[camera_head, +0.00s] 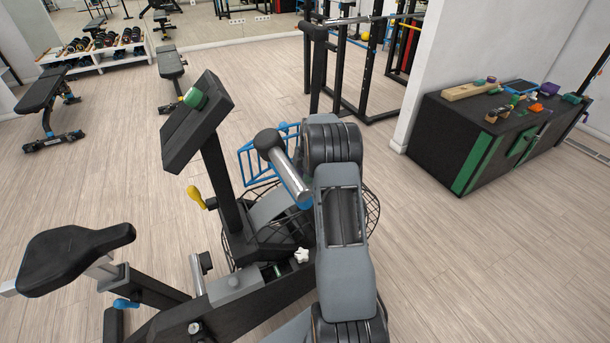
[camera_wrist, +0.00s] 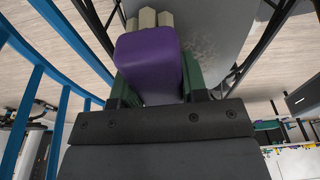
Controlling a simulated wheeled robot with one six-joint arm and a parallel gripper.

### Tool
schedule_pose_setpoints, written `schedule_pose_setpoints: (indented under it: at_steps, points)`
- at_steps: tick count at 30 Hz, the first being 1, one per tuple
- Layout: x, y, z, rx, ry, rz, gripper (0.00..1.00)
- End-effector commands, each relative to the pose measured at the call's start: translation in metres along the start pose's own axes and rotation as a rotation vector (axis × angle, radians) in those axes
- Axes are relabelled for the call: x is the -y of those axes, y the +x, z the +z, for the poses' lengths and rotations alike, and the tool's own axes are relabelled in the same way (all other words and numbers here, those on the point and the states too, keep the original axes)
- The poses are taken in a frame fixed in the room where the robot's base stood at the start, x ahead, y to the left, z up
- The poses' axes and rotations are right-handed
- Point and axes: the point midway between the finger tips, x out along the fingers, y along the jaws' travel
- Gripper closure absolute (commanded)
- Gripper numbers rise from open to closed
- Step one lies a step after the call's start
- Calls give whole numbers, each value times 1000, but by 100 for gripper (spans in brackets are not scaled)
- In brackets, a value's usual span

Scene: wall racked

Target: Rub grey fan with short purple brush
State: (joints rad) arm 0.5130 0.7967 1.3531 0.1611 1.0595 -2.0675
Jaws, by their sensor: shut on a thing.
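The purple brush (camera_wrist: 150,62) is a short block with pale, thick bristles at its far end. My gripper (camera_wrist: 158,82) is shut on it, with a green finger on each side. The grey fan (camera_wrist: 225,32) is a smooth grey surface just beyond and right of the bristles, with a faint speckled patch beside them. I cannot tell whether the bristles touch it. In the head view the grey fan (camera_head: 272,213) sits low on the exercise bike, inside a black wire cage and partly behind my arm. My gripper and the brush are hidden behind my arm there.
The exercise bike (camera_head: 165,318) fills the left front. A blue frame (camera_head: 254,168) stands behind the fan and runs close by on the left in the wrist view (camera_wrist: 28,85). A black cabinet (camera_head: 440,135) holding small items stands at right. Open floor (camera_head: 480,260) lies between.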

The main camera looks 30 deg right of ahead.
Motion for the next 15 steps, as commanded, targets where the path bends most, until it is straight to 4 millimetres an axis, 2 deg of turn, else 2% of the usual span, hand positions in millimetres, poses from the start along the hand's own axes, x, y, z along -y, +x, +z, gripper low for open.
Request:
schedule_pose_setpoints:
  at_steps: [8, 15]
  points:
    - [0, 3, -13, -1, -2, -2, 85]
    - [0, 2, -14, -1, 0, -1, 85]
